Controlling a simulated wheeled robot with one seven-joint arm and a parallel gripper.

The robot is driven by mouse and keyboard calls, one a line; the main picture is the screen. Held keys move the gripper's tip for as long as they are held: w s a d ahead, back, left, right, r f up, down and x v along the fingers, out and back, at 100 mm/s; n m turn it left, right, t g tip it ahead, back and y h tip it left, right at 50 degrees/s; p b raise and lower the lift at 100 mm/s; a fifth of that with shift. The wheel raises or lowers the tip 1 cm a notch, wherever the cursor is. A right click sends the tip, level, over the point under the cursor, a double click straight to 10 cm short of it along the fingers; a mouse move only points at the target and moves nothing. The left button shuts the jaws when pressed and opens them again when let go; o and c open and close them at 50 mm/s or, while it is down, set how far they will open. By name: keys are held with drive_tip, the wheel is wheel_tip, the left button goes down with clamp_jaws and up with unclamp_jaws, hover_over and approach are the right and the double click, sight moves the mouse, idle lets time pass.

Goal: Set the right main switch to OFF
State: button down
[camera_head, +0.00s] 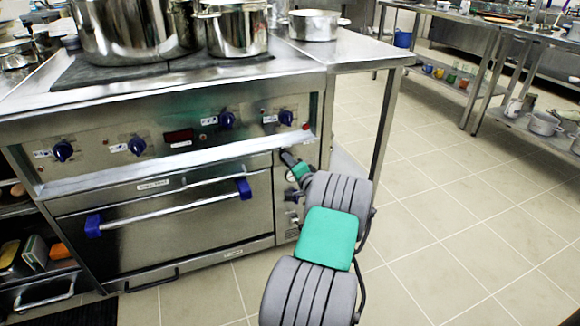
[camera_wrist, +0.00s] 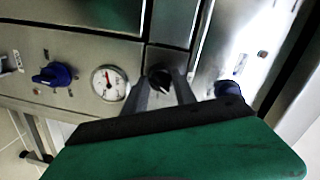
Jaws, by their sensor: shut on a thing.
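The stove (camera_head: 205,175) stands at the left in the head view. On its right-hand front column is a dark rotary switch (camera_wrist: 160,77), which in the wrist view lies between my two fingertips. My gripper (camera_wrist: 161,88) is shut on this switch; the fingers hide its sides and its markings cannot be read, so its setting cannot be told. In the head view my gripper (camera_head: 286,154) reaches the column just below the control panel and hides the switch.
A round gauge (camera_wrist: 110,83) and a blue knob (camera_wrist: 53,75) are beside the switch. Another blue knob (camera_wrist: 229,88) is on the other side. The oven handle (camera_head: 170,207) sticks out left of my gripper. Pots (camera_head: 237,30) stand on top. The tiled floor (camera_head: 450,215) is clear.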

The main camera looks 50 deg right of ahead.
drive_tip(key=shift+a+f+n+g+h+b, duration=0.1)
drive_tip(key=shift+n+g+h+b, duration=0.15)
drive_tip(key=shift+n+b, duration=0.95)
drive_tip(key=shift+f+n+g+h+b, duration=0.2)
drive_tip(key=shift+n+b, duration=0.35)
drive_tip(key=shift+n, duration=1.25)
drive_tip(key=shift+r, duration=0.2)
drive_tip(key=c, duration=1)
unclamp_jaws()
